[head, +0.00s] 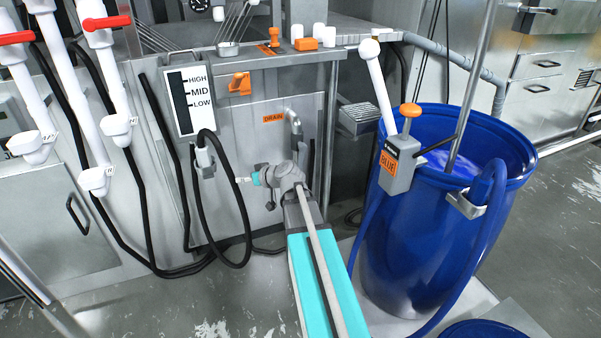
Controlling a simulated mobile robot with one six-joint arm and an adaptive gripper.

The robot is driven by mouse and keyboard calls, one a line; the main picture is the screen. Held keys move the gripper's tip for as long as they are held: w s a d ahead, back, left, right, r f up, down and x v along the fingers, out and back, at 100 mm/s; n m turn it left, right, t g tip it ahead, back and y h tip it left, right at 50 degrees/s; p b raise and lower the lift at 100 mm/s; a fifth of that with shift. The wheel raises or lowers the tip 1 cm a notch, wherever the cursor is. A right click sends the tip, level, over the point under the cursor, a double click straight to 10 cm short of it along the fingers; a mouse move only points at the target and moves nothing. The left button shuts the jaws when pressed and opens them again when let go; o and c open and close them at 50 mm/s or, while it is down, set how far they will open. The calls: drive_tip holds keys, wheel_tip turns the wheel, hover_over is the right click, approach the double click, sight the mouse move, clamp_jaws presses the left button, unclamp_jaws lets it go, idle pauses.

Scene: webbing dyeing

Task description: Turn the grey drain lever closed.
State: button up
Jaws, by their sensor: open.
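A grey bent lever or pipe (294,122) stands out from the machine's front panel, just right of the orange DRAIN label (273,118). It looks like the drain lever, and its lower end runs down behind my wrist. My gripper (243,180) is below and left of it, pointing left, with teal parts near the fingers. The gripper is open and looks empty, apart from the lever. A small grey piece shows just below the gripper; I cannot tell what it belongs to.
A black hose (243,225) loops close left of my gripper, below the HIGH/MID/LOW gauge (190,101). A blue barrel (420,235) with a BLUE-labelled pump (398,165) stands close on the right. White pipes with red handles (107,22) are at left. Some floor is clear at lower left.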

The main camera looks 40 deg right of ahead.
drive_tip(key=d+f+m+t+h+b, duration=0.1)
drive_tip(key=d+f+t+h+b, duration=0.15)
drive_tip(key=d+b, duration=0.35)
drive_tip(key=d+f+m+t+h+b, duration=0.15)
drive_tip(key=d+f+b, duration=0.25)
drive_tip(key=d, duration=0.4)
drive_tip(key=m+t+h+b, duration=0.1)
drive_tip(key=m+h+b, duration=0.2)
drive_tip(key=h+b, duration=0.35)
approach(301, 162)
drive_tip(key=s+y+b, duration=0.2)
drive_tip(key=s, duration=0.1)
drive_tip(key=shift+d, duration=0.2)
drive_tip(key=x, duration=1.3)
drive_tip(key=shift+w+d+r, duration=0.15)
drive_tip(key=shift+w+r, duration=0.05)
drive_tip(key=shift+w, duration=0.15)
clamp_jaws()
